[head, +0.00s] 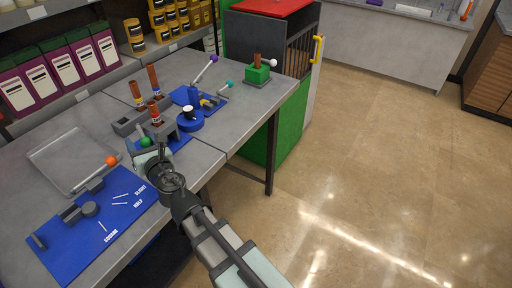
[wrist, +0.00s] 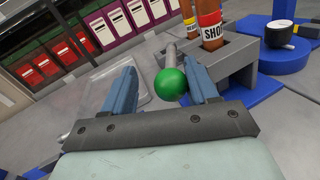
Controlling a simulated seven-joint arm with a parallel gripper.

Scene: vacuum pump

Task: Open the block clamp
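A grey block (head: 163,128) stands on a blue plate, with brown bottles upright in it; the block also shows in the wrist view (wrist: 234,62). A grey lever with a green ball knob (wrist: 171,83) is beside the block, and the knob also shows in the head view (head: 145,142). No label marks which part is the block clamp. My gripper (wrist: 160,72) is open, its two blue fingers apart. In the wrist view the green knob appears between the fingers, nearer the right one. I cannot tell whether it touches. In the head view my gripper (head: 148,157) is right at the knob.
A lever with an orange knob (head: 111,160) rises by a blue board (head: 75,235) at front left, near an empty tray (head: 72,158). Behind are levers with purple (head: 213,58) and teal (head: 229,84) knobs, a blue round holder (head: 190,122) and a green block (head: 257,75).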

